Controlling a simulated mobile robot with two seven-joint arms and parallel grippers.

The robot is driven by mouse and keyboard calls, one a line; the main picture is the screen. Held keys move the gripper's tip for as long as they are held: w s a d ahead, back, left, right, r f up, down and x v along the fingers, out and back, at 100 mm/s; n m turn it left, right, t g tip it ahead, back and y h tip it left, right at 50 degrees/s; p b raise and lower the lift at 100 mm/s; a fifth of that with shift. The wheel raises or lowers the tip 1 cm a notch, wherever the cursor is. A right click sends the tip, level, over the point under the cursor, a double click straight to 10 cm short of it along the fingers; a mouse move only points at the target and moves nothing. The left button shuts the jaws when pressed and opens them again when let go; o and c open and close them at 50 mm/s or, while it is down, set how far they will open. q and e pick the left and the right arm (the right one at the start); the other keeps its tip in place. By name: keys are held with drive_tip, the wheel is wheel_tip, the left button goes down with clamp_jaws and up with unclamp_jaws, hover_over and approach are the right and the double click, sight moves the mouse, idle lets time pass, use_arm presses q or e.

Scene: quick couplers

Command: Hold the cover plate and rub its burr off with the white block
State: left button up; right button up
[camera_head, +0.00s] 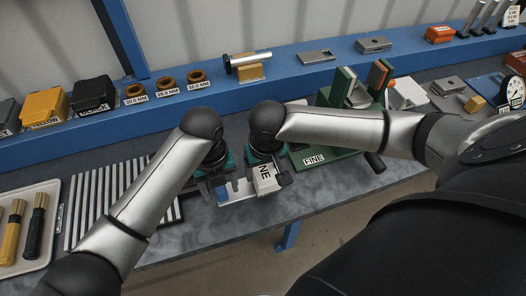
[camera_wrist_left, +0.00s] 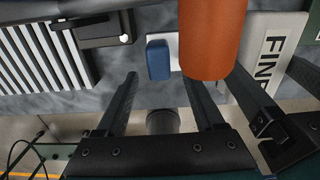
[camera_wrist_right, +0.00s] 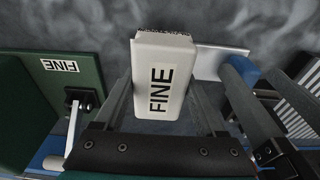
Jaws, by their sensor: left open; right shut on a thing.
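My right gripper (camera_wrist_right: 163,95) is shut on the white block (camera_wrist_right: 160,85) labelled FINE, which has a dark rough strip along its far edge. The block also shows between that gripper's fingers in the head view (camera_head: 265,178). A pale flat plate (camera_wrist_right: 215,62), seemingly the cover plate, lies beside the block, partly hidden. A blue piece (camera_wrist_left: 158,60) sits at its edge. My left gripper (camera_wrist_left: 161,82) is open, its fingertips apart on either side of the blue piece, not closed on it. I cannot make out the burr.
An orange cylinder (camera_wrist_left: 212,40) stands close to the left wrist camera. A green FINE stand (camera_head: 328,158) is right of the grippers. A slatted rack (camera_head: 85,205) and a tray with handled tools (camera_head: 50,240) lie left. A blue shelf with labelled parts (camera_head: 300,78) runs behind.

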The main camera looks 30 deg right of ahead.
use_arm(q)
drive_tip(key=shift+f, duration=0.1)
idle(0.3)
drive_tip(key=shift+f, duration=0.85)
clamp_jaws()
idle(2.0)
use_arm(e)
drive_tip(key=o, duration=0.7)
drive_tip(key=shift+c, duration=0.2)
drive_tip(key=c, duration=0.9)
